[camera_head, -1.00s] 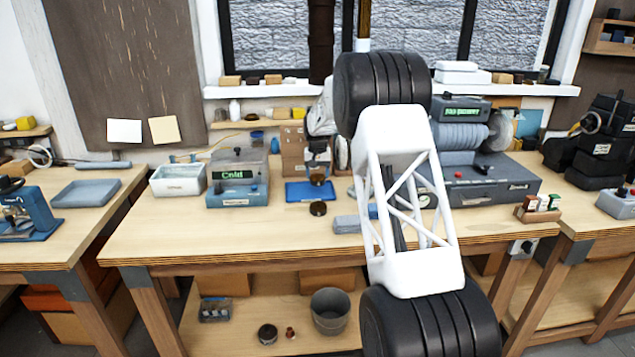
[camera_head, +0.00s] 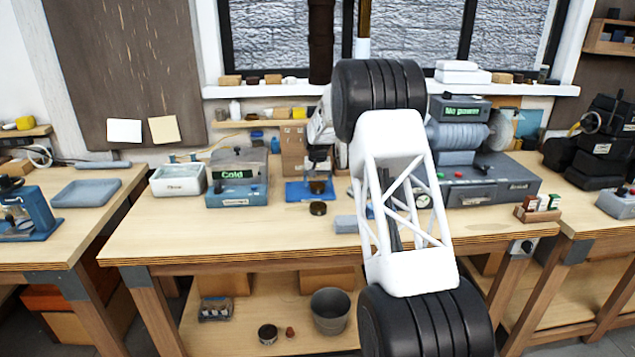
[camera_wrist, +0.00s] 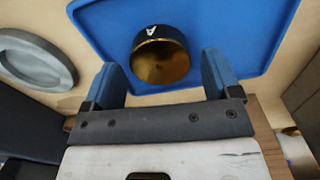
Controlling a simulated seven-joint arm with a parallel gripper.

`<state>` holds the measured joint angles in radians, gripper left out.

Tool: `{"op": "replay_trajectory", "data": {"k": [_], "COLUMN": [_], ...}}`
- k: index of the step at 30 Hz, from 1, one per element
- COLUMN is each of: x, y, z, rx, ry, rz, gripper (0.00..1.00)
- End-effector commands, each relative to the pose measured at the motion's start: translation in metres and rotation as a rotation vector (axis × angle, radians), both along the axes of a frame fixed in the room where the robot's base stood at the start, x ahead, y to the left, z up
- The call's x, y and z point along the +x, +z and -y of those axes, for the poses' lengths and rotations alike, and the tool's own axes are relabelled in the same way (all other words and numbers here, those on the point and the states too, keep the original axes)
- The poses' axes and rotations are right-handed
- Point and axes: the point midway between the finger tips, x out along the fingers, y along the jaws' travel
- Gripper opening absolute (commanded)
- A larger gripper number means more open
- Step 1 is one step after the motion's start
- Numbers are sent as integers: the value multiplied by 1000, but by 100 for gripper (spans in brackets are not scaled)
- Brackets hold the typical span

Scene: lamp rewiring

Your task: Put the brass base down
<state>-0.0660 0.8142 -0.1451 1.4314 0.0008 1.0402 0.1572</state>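The brass base (camera_wrist: 160,62) is a short round piece with a dark outside marked A and a hollow brass-coloured inside. In the wrist view it is over the blue mat (camera_wrist: 235,35), apparently resting on it. My gripper (camera_wrist: 163,72) is open, with one blue finger on each side of the base and a visible gap to each. In the head view, my gripper (camera_head: 318,157) is just above the base (camera_head: 317,187) on the blue mat (camera_head: 297,193). My arm covers part of the bench to the right.
A dark round piece (camera_head: 318,208) lies in front of the mat. A grey block (camera_head: 346,224) is to its right. A machine reading "Cold" (camera_head: 237,180) and a white tray (camera_head: 178,181) stand to the left. A grey round dish (camera_wrist: 35,58) is beside the mat. The front-left bench is clear.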

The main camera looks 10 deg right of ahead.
Motion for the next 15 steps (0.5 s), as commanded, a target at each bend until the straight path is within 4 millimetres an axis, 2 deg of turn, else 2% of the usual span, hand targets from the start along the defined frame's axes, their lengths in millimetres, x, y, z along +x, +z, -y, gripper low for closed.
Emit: {"op": "replay_trajectory", "data": {"k": [15], "x": [0], "y": [7], "z": [0], "rx": [0], "ry": [0], "rz": [0], "gripper": [88]}}
